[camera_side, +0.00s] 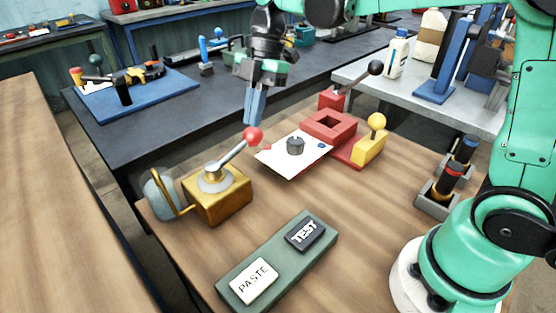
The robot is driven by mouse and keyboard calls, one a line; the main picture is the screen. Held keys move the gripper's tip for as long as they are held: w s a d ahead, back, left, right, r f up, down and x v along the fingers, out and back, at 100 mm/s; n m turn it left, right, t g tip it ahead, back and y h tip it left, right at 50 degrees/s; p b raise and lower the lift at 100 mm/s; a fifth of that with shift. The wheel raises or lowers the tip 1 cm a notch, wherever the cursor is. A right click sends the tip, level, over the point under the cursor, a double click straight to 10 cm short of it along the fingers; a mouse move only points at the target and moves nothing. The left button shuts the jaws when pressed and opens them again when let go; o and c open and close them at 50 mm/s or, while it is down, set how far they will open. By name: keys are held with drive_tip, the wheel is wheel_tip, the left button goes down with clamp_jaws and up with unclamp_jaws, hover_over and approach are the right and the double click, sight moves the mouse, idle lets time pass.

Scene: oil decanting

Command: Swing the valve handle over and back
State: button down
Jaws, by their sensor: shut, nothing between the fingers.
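A brass block (222,201) stands at the left of the wooden table, with a round grey metal hub on top. A grey lever (232,155) rises from the hub up and to the right, ending in a red ball knob (253,136). This looks like the valve handle. My gripper (254,119) points down with its blue fingers closed together and nothing between them. Its fingertips are right above or behind the red knob in the picture; I cannot tell whether they touch it.
A white sheet with a dark knob (295,145) lies beside the lever. A red fixture (329,126) and a yellow block with a ball knob (369,150) stand to the right. A green panel with TEST and PASTE keys (277,261) lies in front. A grey round part (160,194) is left of the brass block.

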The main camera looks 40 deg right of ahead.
sight(253, 136)
drive_tip(key=r, duration=0.2)
drive_tip(key=w+r, duration=0.1)
drive_tip(key=shift+w+d+r, duration=0.1)
drive_tip(key=shift+d+r, duration=0.25)
drive_tip(key=c, duration=1.4)
unclamp_jaws()
drive_tip(key=shift+w+r, duration=0.1)
drive_tip(key=shift+r, duration=0.15)
drive_tip(key=o, duration=0.3)
drive_tip(key=shift+w+d, duration=0.1)
drive_tip(key=shift+d, duration=0.05)
drive_tip(key=o, duration=0.8)
drive_tip(key=f+y, duration=0.1)
drive_tip(key=w+d+f+m+y, duration=0.1)
drive_tip(key=f, duration=0.1)
drive_tip(key=w+d+f+t+y, duration=0.1)
drive_tip(key=f, duration=0.1)
drive_tip(key=shift+w+d+f+m+y, duration=0.2)
drive_tip(key=shift+f+m+y, duration=0.1)
drive_tip(key=shift+y, duration=0.1)
drive_tip(key=s+d+f+m+t+y, duration=0.1)
drive_tip(key=d+f+m+t+y, duration=0.15)
drive_tip(key=d+f+y, duration=0.2)
drive_tip(key=shift+n+t+y, duration=0.35)
drive_tip(key=shift+n+t, duration=0.1)
drive_tip(key=shift+t, duration=0.1)
drive_tip(key=shift+s+x, duration=0.15)
drive_tip(key=shift+x, duration=1.3)
drive_tip(key=shift+s+x, duration=0.15)
drive_tip(key=shift+x, duration=1.3)
